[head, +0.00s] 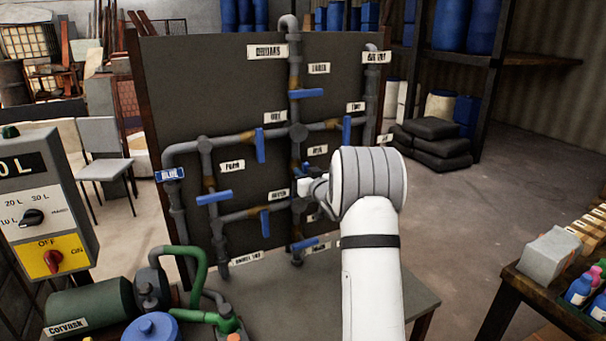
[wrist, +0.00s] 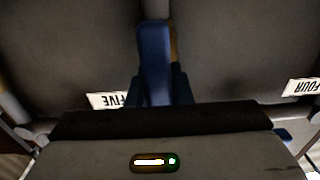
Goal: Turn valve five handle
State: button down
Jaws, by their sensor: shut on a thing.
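The blue valve five handle (wrist: 153,50) stands lengthwise in the middle of the wrist view, between the dark fingers of my gripper (wrist: 158,84). My gripper is shut on it. The handle runs roughly along the pipe behind it. The label FIVE (wrist: 104,100) shows upside down beside it. In the head view, my gripper (head: 305,187) is at the central vertical pipe of the dark panel (head: 220,80), below the label FIVE (head: 317,150). Only a small blue bit of the handle (head: 305,167) shows there; my wrist hides part of the panel to the right.
Other blue handles (head: 261,145) sit close by on the grey pipes. A control box (head: 45,195) stands at the left, and a green pump (head: 95,305) in front. A table with bottles (head: 540,300) is at the right.

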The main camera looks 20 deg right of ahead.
jog(key=shift+m, duration=0.3)
jog(key=m, duration=0.3)
jog(key=shift+d, duration=0.15)
jog(key=m+p, duration=0.1)
jog(key=m, duration=0.4)
jog(key=shift+d, duration=0.2)
jog(key=m, duration=0.2)
jog(key=m+p, duration=0.1)
jog(key=m, duration=0.1)
jog(key=shift+d+f+m, duration=0.1)
jog(key=shift+f+m, duration=0.1)
jog(key=shift+m, duration=0.1)
jog(key=m, duration=0.1)
jog(key=m+p, duration=0.1)
jog(key=m, duration=0.2)
jog(key=shift+f+m+p, duration=0.25)
jog(key=shift+m+p, duration=0.05)
jog(key=shift+p, duration=0.05)
jog(key=c, duration=1.3)
grip_release()
jog(key=shift+f, duration=0.1)
